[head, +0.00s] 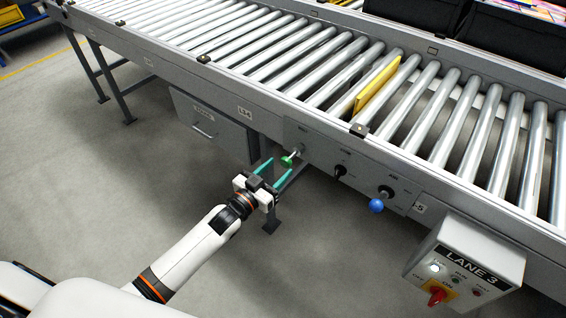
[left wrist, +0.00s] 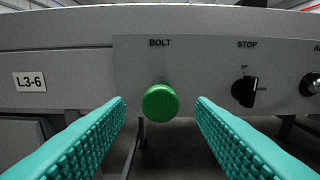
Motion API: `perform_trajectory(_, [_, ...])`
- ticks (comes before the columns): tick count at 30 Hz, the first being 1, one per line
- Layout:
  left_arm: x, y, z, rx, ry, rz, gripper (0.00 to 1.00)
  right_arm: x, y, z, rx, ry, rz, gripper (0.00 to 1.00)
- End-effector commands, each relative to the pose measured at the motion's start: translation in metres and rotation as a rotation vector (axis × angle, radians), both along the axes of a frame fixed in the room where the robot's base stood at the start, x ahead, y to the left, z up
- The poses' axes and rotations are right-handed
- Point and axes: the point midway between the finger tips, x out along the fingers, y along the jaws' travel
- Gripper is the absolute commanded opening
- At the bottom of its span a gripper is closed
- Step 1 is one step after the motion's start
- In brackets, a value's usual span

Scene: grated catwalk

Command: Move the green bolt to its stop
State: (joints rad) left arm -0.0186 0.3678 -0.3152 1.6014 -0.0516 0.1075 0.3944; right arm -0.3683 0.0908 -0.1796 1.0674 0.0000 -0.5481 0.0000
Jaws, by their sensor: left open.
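The green bolt (head: 287,162) is a round knob on a short metal stem on the front side panel of the roller conveyor. In the left wrist view its round green face (left wrist: 160,102) sits under the label BOLT. My left gripper (head: 275,170) is open, with its teal fingers pointing at the knob. In the left wrist view the fingertips (left wrist: 160,106) are on either side of the knob, with a gap visible on each side. I cannot tell how deep the knob is between them. My right gripper is not in view.
Right of the bolt are a black STOP selector (left wrist: 245,91), also in the head view (head: 340,170), and a blue knob (head: 376,205). A LANE 3 box (head: 466,262) with a red switch hangs farther right. A yellow piece (head: 377,84) stands among the rollers. A grey drawer cabinet (head: 208,125) is left.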

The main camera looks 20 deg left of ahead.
Motion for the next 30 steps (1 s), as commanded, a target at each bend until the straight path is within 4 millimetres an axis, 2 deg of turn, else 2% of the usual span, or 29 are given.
perform_trajectory(3, [-0.019,0.007,0.000,0.000,0.003,0.000,0.50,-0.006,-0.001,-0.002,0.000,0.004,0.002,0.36])
perform_trajectory(7, [-0.030,0.011,0.000,0.001,0.002,0.001,0.50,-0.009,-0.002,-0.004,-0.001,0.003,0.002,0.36])
perform_trajectory(22, [-0.033,0.012,0.000,0.000,0.000,0.000,0.50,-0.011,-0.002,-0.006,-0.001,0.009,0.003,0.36])
perform_trajectory(25, [-0.033,0.013,-0.002,0.003,0.008,0.003,0.50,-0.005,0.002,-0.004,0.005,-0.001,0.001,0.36])
perform_trajectory(28, [-0.037,0.019,-0.020,0.021,0.063,0.027,0.50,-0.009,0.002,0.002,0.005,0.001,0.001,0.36])
perform_trajectory(30, [-0.044,0.027,-0.048,0.047,0.145,0.060,0.50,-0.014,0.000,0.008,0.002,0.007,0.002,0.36])
